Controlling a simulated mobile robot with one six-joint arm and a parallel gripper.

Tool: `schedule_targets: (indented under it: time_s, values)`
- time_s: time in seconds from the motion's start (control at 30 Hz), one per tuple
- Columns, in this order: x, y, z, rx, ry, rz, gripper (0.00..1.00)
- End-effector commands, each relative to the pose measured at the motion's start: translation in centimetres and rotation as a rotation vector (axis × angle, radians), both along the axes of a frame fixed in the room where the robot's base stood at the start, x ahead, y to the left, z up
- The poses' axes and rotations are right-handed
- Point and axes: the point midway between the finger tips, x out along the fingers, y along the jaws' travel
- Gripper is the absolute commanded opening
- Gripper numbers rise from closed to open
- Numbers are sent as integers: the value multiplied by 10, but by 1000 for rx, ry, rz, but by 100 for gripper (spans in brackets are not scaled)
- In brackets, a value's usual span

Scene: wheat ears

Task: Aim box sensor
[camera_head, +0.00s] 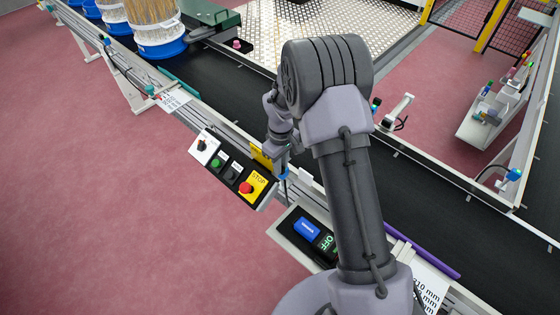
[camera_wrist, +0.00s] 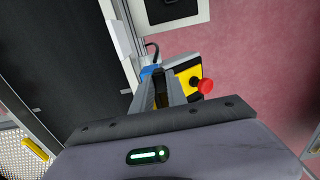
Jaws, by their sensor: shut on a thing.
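A small blue sensor (camera_head: 284,173) sits at the near rail of the black conveyor, between the control panel and the OFF display. In the wrist view the blue sensor (camera_wrist: 149,71) shows at the fingertips with a black cable curving above it. My gripper (camera_head: 282,165) points down at it, partly hidden by my own arm in the head view. In the wrist view my gripper (camera_wrist: 158,80) has its two fingers close together, shut on the sensor. The sensor's front face and the direction it points are hidden.
The control panel (camera_head: 232,172) with a red stop button (camera_head: 246,187) is just left of my gripper. The OFF display box (camera_head: 308,235) is to its right. Blue-based wheat tubs (camera_head: 160,48) stand on the conveyor (camera_head: 235,100) at upper left. A purple bar (camera_head: 425,252) lies along the rail.

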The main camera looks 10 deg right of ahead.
Motion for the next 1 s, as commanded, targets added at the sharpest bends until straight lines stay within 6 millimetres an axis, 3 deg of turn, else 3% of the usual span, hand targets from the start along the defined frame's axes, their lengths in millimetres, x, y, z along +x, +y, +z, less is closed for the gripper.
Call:
schedule_targets:
  time_s: [0.13,0.17,0.23,0.27,0.6,0.67,1.0]
  values:
    - [1,0,0,-1,-3,-2,0]
    - [1,0,0,-1,-3,-2,24]
    - [1,0,0,0,-2,-2,38]
    - [1,0,0,0,-2,-3,40]
    - [1,0,6,0,-2,-4,40]
    - [1,0,17,0,-2,-4,40]
    - [1,0,130,0,-5,-4,40]
